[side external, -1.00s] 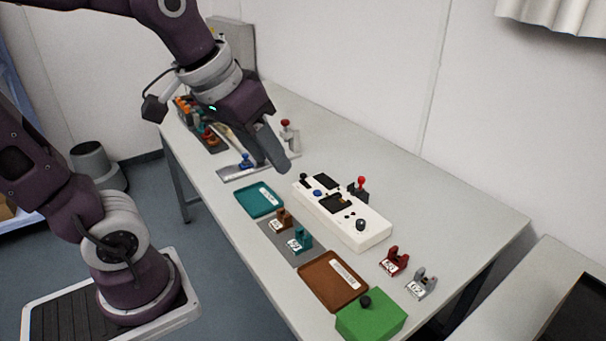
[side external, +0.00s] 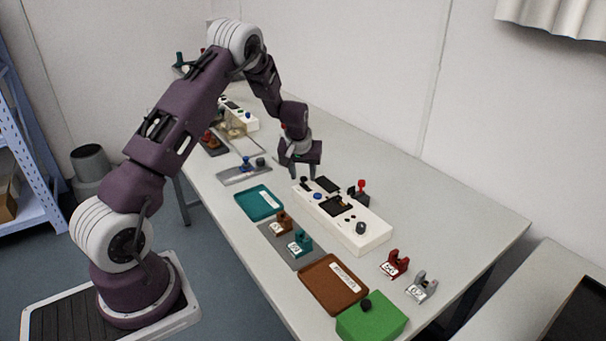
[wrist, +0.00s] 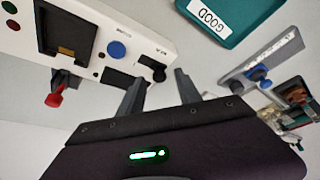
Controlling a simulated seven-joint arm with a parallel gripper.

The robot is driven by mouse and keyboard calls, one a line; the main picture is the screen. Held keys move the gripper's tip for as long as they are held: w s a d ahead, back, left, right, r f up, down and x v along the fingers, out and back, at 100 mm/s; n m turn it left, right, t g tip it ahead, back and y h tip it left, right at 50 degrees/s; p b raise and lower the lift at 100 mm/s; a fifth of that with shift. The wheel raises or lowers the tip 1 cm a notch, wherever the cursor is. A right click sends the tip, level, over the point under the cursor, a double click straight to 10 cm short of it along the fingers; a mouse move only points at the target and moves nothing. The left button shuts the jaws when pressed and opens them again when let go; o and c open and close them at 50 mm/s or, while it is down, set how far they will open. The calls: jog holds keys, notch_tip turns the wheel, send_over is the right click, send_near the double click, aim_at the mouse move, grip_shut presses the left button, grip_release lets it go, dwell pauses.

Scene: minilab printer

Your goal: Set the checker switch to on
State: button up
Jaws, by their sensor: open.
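The white checker box (side external: 345,228) stands on the table. On its far end sit a small black switch (side external: 305,182), a blue button (side external: 318,195) and a dark screen (side external: 327,184). A dark square recess (side external: 336,205) and a dark knob (side external: 361,227) are farther along. In the wrist view, the black switch (wrist: 152,66) shows beside the blue button (wrist: 116,49); its setting I cannot tell. My gripper (side external: 296,175) is open and empty, pointing down above the box's far end. Its fingertips also show in the wrist view (wrist: 158,82), close to the switch.
A red-topped lever (side external: 360,188) stands behind the box. A teal tray labelled GOOD (wrist: 225,15) lies in front; a brown tray (side external: 332,284) and green box (side external: 371,318) lie nearer the camera. A blue-knobbed fixture (side external: 246,167) is beyond.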

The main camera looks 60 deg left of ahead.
jog(key=shift+f, duration=0.2)
grip_shut()
dwell(1.3)
